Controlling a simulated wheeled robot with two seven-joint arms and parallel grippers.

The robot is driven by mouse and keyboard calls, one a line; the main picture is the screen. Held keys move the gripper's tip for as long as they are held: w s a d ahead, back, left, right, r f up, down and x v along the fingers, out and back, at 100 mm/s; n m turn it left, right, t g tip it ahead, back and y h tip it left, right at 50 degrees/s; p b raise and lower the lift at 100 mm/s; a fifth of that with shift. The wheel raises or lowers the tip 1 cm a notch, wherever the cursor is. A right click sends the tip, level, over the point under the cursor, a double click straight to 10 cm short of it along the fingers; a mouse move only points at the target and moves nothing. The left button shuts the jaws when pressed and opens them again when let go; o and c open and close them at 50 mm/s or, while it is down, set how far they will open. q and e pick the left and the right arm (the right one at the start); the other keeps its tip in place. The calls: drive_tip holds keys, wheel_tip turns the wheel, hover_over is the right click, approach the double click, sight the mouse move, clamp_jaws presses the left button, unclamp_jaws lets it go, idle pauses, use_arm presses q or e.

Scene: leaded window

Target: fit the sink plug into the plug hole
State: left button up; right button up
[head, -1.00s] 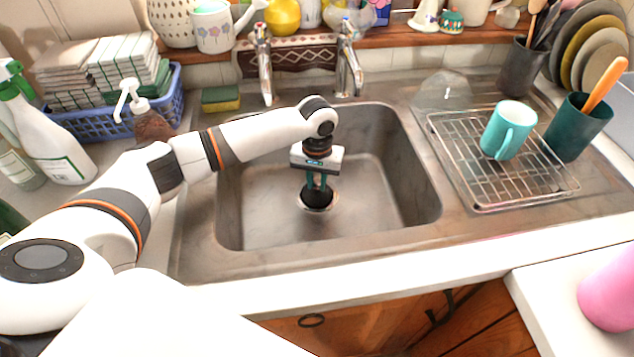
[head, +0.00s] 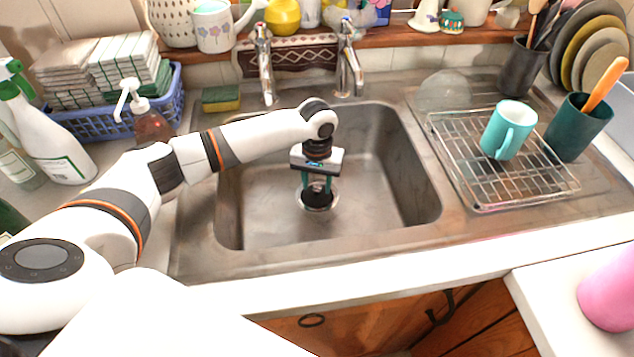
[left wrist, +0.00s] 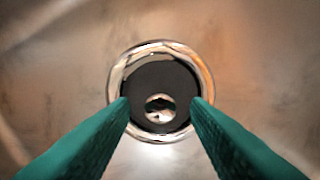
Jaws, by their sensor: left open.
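The sink plug (left wrist: 152,79) is a dark round disc with a small shiny metal fitting at its middle. In the left wrist view it lies inside the bright metal rim of the plug hole (left wrist: 117,65), with the rim showing all around it. In the head view the dark plug (head: 317,198) sits low within the plug hole's rim (head: 301,204) on the sink floor. My left gripper (head: 317,186) is just above it, pointing down. Its green fingers (left wrist: 160,103) are open, one on each side of the plug's fitting. My right gripper is not in view.
The steel sink basin (head: 265,215) is otherwise empty. Two taps (head: 347,75) stand behind it. A wire rack (head: 540,180) with a teal mug (head: 507,130) is at the right. A blue basket (head: 85,123) and soap bottle (head: 150,125) stand at the left.

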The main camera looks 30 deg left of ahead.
sight(318, 187)
use_arm(q)
wheel_tip(318, 187, up, 12)
drive_tip(key=shift+f, duration=0.15)
drive_tip(key=shift+p, duration=0.3)
